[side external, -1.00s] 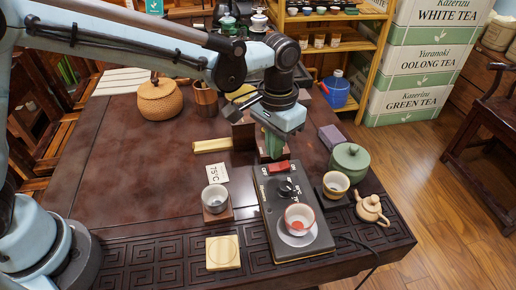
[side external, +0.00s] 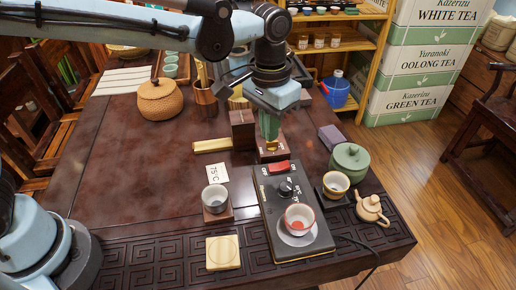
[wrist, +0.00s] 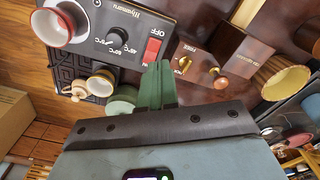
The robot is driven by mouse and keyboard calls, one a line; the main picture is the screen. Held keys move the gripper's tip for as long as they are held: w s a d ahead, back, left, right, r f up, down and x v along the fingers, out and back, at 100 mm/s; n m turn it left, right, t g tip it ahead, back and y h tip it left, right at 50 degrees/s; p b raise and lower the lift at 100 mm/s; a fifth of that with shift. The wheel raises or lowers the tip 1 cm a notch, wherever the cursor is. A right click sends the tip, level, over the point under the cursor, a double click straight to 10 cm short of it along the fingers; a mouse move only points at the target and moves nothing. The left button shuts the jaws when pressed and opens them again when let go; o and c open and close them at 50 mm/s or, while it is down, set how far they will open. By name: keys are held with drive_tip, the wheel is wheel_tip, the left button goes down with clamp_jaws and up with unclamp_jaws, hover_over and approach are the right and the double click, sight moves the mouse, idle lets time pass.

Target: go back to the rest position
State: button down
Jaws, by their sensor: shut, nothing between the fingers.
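My gripper (side external: 269,138) is shut and empty, its green fingers pointing down. In the side external view it is above the far end of the black control box, near a small dark wooden block with a brass knob (side external: 271,145). In the wrist view the closed fingers (wrist: 155,72) lie between the box's red switch and that brass knob. My fingers appear apart from both, though the exact height is hard to tell.
The black control box (side external: 268,208) bears a red-and-white cup (side external: 299,217). The table's left middle (side external: 130,175) is clear.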

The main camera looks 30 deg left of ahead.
drive_tip(key=s+a+r+n+t, duration=0.1)
drive_tip(key=s+a+t, duration=0.2)
drive_tip(key=a, duration=0.7)
drive_tip(key=s+a+r+n+t, duration=0.1)
drive_tip(key=s+a+t, duration=0.2)
drive_tip(key=s+a, duration=0.5)
drive_tip(key=shift+s+a+n+t, duration=0.15)
drive_tip(key=shift+a+n+t, duration=0.25)
drive_tip(key=shift+a, duration=0.6)
